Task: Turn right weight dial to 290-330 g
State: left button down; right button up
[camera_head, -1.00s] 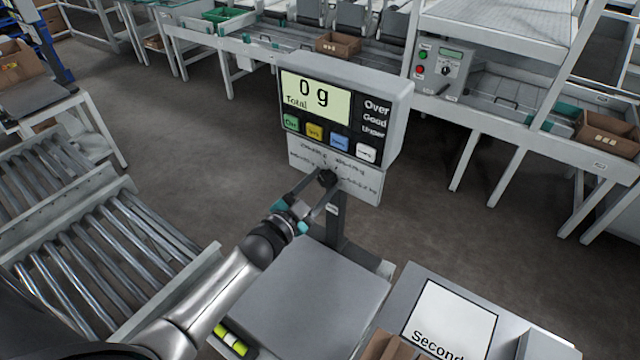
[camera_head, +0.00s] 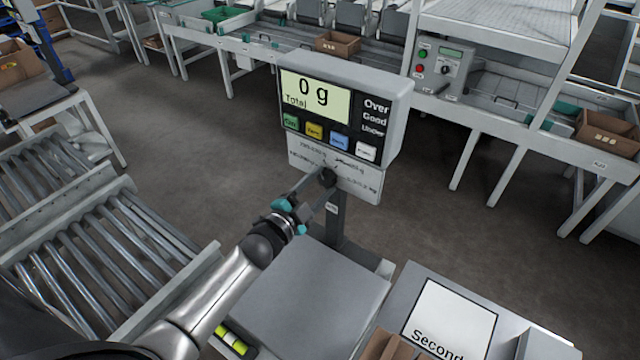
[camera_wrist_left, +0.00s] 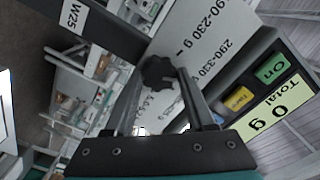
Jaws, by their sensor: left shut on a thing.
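The weight dial is a small black lobed knob (camera_head: 327,177) at the lower edge of a white label plate (camera_head: 362,182) under the scale's display. My left gripper (camera_head: 318,184) comes up from the lower left and is shut on the knob. In the left wrist view the knob (camera_wrist_left: 158,72) sits between the two fingers (camera_wrist_left: 160,88). The plate (camera_wrist_left: 208,50) there carries printed ranges, and "290-330 g" is readable to the right of the knob. I cannot tell which range the knob points to. My right gripper is out of view.
The display (camera_head: 316,97) reads 0 g Total, with coloured buttons below. The empty grey weighing plate (camera_head: 310,300) lies under my left arm. A roller conveyor (camera_head: 110,250) is at left, a "Second" sign (camera_head: 450,318) at lower right. Benches stand behind.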

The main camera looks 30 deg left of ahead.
pick_arm(q)
jog(key=shift+c, duration=1.2)
grip_release()
jog(key=shift+s, duration=0.15)
jog(key=s+a, duration=0.2)
jog(key=s, duration=1.3)
jog(key=shift+p, duration=0.45)
jog(key=shift+w, duration=0.1)
